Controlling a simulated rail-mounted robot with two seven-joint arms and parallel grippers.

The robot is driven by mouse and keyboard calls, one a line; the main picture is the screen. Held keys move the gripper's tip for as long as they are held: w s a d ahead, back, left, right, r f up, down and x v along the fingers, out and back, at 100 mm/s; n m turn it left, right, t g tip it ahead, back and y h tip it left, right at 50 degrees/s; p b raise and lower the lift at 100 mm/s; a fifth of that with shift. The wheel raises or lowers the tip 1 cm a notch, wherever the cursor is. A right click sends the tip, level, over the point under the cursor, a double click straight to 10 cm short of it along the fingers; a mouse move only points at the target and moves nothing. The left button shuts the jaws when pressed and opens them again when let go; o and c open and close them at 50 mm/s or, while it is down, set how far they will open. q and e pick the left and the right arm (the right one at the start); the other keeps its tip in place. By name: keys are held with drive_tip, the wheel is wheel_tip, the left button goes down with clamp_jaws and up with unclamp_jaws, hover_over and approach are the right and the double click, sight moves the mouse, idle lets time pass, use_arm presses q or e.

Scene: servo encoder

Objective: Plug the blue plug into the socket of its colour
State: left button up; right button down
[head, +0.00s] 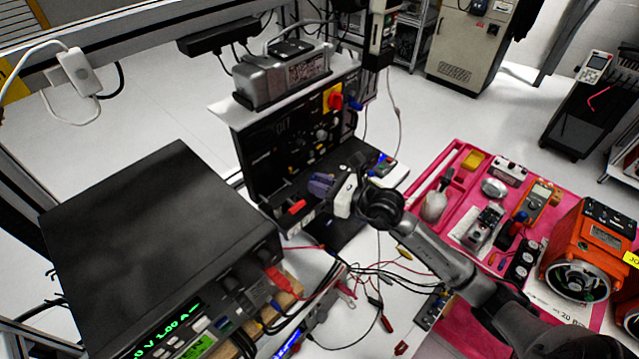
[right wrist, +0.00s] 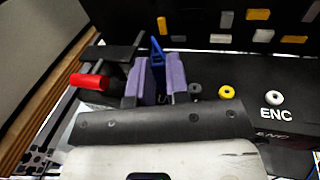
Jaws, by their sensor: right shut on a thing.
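My right gripper (head: 320,186) is at the black panel unit's base, left of centre in the head view. Its two purple fingers show in the right wrist view (right wrist: 161,82), shut on the blue plug (right wrist: 157,50). Only a narrow blue part of the plug shows between and beyond the fingers. A grey round socket (right wrist: 195,89), a yellow one (right wrist: 227,92) and a white one (right wrist: 275,97) beside the ENC label lie right of the fingers. I cannot make out a blue socket; the fingers hide part of the base. My left gripper is not in view.
A red plug (right wrist: 90,81) sits left of the fingers; it also shows in the head view (head: 297,207). The upright black panel (head: 290,140) stands close behind. A large black power supply (head: 150,245) is at left, loose leads (head: 375,290) in front, a pink tray (head: 470,190) at right.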

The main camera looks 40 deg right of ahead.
drive_tip(key=shift+f, duration=0.1)
drive_tip(key=c, duration=1)
unclamp_jaws()
drive_tip(key=shift+c, duration=0.2)
wheel_tip(320, 180, up, 3)
drive_tip(key=p, duration=0.3)
wheel_tip(320, 180, up, 4)
drive_tip(key=p, duration=0.3)
drive_tip(key=shift+p, duration=0.4)
